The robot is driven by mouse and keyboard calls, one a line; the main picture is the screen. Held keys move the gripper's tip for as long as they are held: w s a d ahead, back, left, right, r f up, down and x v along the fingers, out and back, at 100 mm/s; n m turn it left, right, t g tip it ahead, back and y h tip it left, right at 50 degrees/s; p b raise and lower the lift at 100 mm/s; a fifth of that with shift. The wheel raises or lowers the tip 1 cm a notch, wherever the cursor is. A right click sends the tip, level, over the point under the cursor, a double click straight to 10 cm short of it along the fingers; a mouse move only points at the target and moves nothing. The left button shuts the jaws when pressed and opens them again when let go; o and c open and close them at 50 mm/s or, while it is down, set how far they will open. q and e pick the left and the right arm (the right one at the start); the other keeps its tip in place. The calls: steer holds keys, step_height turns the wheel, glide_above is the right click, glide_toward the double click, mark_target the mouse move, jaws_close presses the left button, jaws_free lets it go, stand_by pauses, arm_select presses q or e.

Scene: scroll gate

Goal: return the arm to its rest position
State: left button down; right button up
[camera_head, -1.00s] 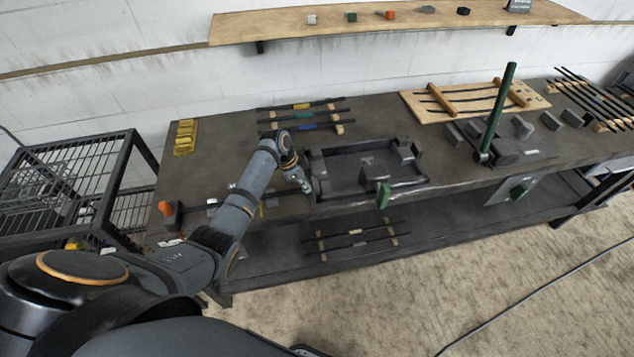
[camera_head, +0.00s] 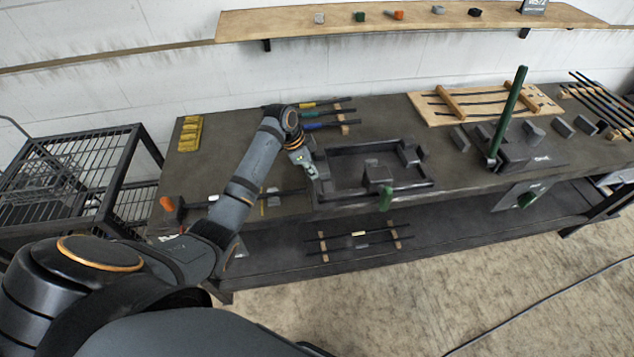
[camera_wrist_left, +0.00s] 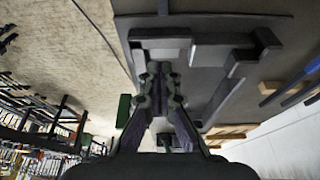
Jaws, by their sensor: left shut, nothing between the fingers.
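My left arm (camera_head: 247,172) comes in from the left and reaches over the workbench. My left gripper (camera_head: 316,174) is at the left edge of the dark tray-like frame (camera_head: 345,151), above the bench top. In the left wrist view the left gripper (camera_wrist_left: 160,72) is shut, with its fingers together and nothing between them. The dark frame (camera_wrist_left: 205,105) lies beyond the fingers in that view. I cannot tell whether the fingers touch it. My right gripper is in neither view.
A green handle (camera_head: 386,198) sticks out at the frame's front. A tall green lever (camera_head: 509,108) stands to the right. An orange-ended rod (camera_head: 168,204) lies at the bench's left. Yellow blocks (camera_head: 190,134) sit behind it. A wire cart (camera_head: 75,180) stands at left.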

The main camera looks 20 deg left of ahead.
arm_select(q)
steer(key=shift+v, duration=1.15)
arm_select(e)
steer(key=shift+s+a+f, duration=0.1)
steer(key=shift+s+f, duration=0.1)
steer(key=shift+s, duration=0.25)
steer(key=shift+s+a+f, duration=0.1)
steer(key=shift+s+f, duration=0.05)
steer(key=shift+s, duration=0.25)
